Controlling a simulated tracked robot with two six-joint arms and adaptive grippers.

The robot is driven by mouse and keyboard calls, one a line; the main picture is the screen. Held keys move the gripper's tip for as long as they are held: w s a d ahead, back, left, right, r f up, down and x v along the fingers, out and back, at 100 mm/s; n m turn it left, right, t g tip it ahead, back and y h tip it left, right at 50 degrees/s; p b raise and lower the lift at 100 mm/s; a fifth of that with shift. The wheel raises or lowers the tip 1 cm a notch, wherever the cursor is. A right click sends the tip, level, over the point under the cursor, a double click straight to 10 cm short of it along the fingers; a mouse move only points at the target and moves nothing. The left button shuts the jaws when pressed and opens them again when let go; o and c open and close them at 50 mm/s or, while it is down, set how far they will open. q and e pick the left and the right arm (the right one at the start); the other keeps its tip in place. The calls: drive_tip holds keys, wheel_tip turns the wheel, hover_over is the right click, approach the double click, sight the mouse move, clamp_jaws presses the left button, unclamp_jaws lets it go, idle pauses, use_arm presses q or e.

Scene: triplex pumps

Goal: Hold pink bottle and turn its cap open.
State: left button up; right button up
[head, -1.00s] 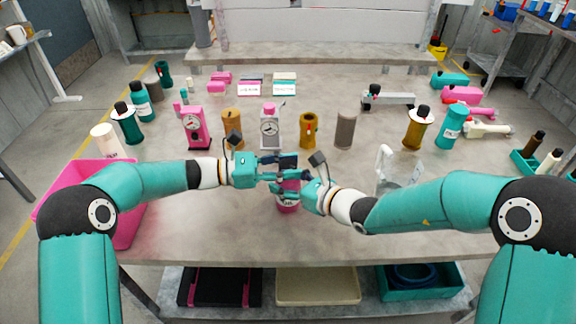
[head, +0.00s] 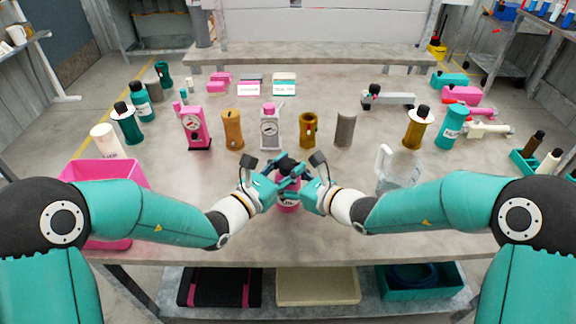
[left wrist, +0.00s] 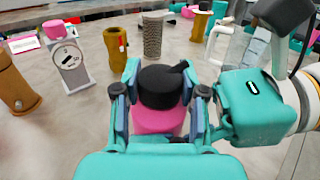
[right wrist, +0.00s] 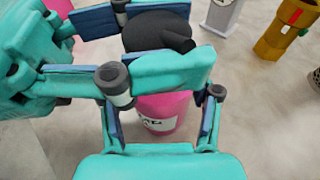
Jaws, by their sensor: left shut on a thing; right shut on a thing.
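The pink bottle (head: 288,207) stands upright on the table near its front middle, with a black cap (head: 288,162) that has a side spout. My left gripper (head: 282,176) is shut on the cap; the left wrist view shows its fingers on both sides of the cap (left wrist: 160,86). My right gripper (head: 297,184) is shut on the bottle below the cap; the right wrist view shows its fingers on either side of the pink body (right wrist: 162,112). Part of the bottle and its label are hidden behind the fingers.
A pink bin (head: 105,172) is at the left edge. A clear jug (head: 398,168) stands to the right of my right gripper. A row of pump bodies, including a grey one (head: 270,130) and a pink one (head: 193,128), stands behind the bottle. The table in front of the row is mostly clear.

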use_arm(q)
drive_tip(key=shift+d+r+n+t+y, duration=0.1)
drive_tip(key=shift+n+t+y, duration=0.4)
drive_tip(key=shift+y, duration=0.1)
drive_tip(key=o, duration=1.2)
drive_tip(key=shift+s, duration=0.1)
drive_tip(key=v, duration=1.2)
